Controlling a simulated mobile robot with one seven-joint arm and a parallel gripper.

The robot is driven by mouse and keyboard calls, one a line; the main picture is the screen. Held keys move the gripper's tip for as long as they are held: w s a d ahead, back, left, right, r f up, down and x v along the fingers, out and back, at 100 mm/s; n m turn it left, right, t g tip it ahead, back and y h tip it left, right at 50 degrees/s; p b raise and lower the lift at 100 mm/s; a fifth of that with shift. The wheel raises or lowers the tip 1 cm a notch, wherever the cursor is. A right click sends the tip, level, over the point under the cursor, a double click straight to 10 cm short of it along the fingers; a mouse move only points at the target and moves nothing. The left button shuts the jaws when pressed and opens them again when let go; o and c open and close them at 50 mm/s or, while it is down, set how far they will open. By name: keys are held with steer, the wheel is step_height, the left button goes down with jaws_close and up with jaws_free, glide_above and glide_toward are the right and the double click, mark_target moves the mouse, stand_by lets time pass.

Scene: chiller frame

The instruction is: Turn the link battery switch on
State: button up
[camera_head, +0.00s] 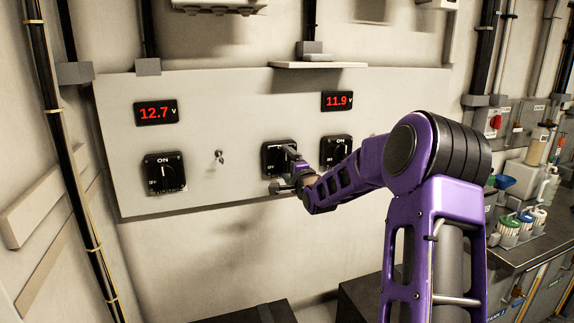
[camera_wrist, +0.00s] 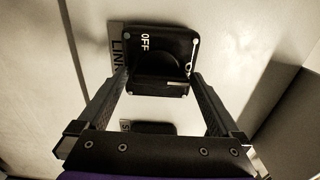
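The link battery switch (camera_head: 270,150) is a black rotary switch in the middle of the wall panel, partly covered by my gripper in the head view. In the wrist view the switch (camera_wrist: 160,48) has a LINK label at its left and OFF marked on its plate. Its dark raised knob (camera_wrist: 160,88) lies between my two fingers. My gripper (camera_wrist: 160,76) also shows in the head view (camera_head: 290,180), right at the switch. The fingers stand wide apart, one on each side of the knob. I cannot tell whether they touch it. Which mark the knob points to is unclear.
Another switch (camera_head: 165,173) is at the panel's left and a third switch (camera_head: 336,150) close to the right of my gripper. A small key (camera_head: 219,156) sticks out between the left and middle switches. Red displays show 12.7 V (camera_head: 155,112) and 11.9 V (camera_head: 338,101).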

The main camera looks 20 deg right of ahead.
steer(key=shift+s, duration=0.1)
steer(key=s, duration=1.7)
steer(key=shift+s, duration=0.15)
